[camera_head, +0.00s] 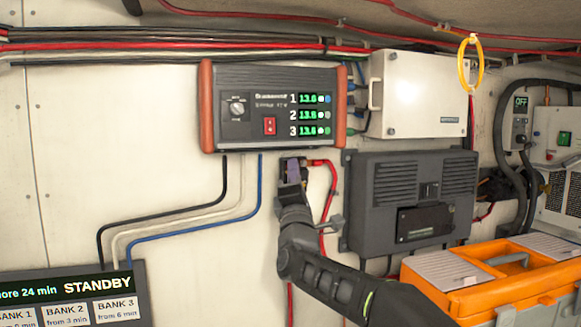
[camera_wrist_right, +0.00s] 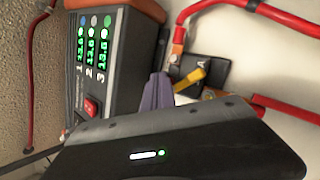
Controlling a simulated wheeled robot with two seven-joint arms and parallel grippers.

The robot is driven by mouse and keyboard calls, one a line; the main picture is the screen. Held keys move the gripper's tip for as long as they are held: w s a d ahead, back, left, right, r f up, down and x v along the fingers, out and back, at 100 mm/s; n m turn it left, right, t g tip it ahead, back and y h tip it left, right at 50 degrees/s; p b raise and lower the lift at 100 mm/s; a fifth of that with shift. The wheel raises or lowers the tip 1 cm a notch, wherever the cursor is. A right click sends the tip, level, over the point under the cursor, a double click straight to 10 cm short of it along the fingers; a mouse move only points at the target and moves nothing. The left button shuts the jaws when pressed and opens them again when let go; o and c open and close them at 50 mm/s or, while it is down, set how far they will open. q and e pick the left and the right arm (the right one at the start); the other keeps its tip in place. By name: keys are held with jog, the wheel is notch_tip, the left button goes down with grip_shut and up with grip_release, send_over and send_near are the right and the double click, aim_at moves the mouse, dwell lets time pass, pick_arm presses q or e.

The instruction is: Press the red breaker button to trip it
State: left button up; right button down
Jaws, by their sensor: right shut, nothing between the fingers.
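My right gripper (camera_head: 293,170) is shut and empty, its fingers below the right part of the charger panel. Its purple-grey fingertips show in the wrist view (camera_wrist_right: 157,92), close to a black block (camera_wrist_right: 210,67) with a yellow lever (camera_wrist_right: 190,79) and a red cable lug. This block looks like a breaker; no red button is visible on it, and my gripper covers part of it. In the head view the block is mostly hidden by my gripper. I cannot tell whether the fingertips touch it. My left gripper is out of view.
The charger panel (camera_head: 240,80) has a red rocker switch (camera_head: 270,125) and three green readouts. A red cable (camera_head: 333,185) runs beside my gripper. A dark grey box (camera_head: 375,225) and orange toolbox (camera_head: 470,262) stand right. A STANDBY display (camera_head: 98,284) is lower left.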

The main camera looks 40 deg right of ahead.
jog(key=shift+s+f, duration=0.1)
jog(key=shift+s, duration=0.05)
jog(key=shift+s+a+b, duration=0.25)
jog(key=shift+s+b, duration=0.25)
jog(key=shift+s, duration=0.05)
jog(key=shift+s, duration=0.1)
jog(key=shift+s+a+b, duration=0.25)
jog(key=shift+s+b, duration=0.15)
jog(key=shift+s, duration=0.35)
jog(key=shift+s+a+b, duration=0.25)
jog(key=shift+s+b, duration=0.15)
jog(key=shift+s, duration=0.4)
jog(key=shift+s+a+b, duration=0.25)
jog(key=shift+s+b, duration=0.15)
jog(key=shift+s, duration=0.35)
